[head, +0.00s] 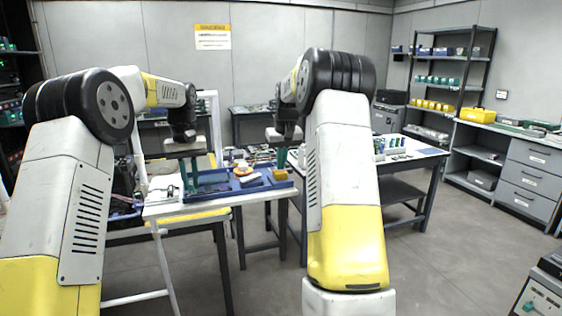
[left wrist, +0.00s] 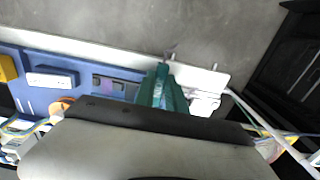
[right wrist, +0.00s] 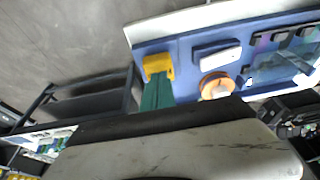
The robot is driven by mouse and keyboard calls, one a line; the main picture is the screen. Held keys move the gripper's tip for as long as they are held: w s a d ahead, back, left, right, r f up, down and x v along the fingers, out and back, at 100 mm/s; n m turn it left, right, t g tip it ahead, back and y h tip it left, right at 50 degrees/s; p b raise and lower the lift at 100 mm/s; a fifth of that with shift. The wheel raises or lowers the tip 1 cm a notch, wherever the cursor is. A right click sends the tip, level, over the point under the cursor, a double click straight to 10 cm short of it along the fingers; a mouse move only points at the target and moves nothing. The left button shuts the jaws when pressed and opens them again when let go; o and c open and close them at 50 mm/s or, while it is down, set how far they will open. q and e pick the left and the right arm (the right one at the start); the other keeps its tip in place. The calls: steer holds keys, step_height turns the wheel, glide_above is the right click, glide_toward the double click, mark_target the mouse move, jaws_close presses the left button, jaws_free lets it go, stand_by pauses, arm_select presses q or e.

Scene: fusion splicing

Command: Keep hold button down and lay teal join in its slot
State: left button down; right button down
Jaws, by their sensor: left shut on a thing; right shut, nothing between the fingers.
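My left gripper (head: 190,185) is shut over the left part of the work surface, beside the blue tray (head: 212,190). In the left wrist view its teal fingers (left wrist: 163,80) are closed together. A thin thing shows at their tips; I take it as the teal join, mostly hidden by the fingers. My right gripper (head: 280,162) is shut and empty over the tray's right end. I cannot make out which part is the hold button.
An orange ring with a white centre (right wrist: 216,85) and a white block (right wrist: 217,56) sit on the tray between the grippers. Dark slotted parts (right wrist: 285,52) lie in the tray. A white fixture (left wrist: 205,85) stands at the tray's end. Another workbench (head: 410,150) stands to the right.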

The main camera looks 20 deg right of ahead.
steer(key=shift+f, duration=1.35)
arm_select(q)
steer(key=shift+w+f, duration=0.25)
steer(key=shift+w, duration=1.65)
steer(key=shift+w+f, duration=0.2)
steer(key=shift+w, duration=1.65)
steer(key=shift+f, duration=0.1)
steer(key=shift+f, duration=0.85)
steer(key=shift+f, duration=0.75)
steer(key=c, duration=1.3)
jaws_free()
steer(key=shift+r, duration=0.4)
steer(key=shift+c, duration=0.3)
steer(key=shift+r, duration=0.45)
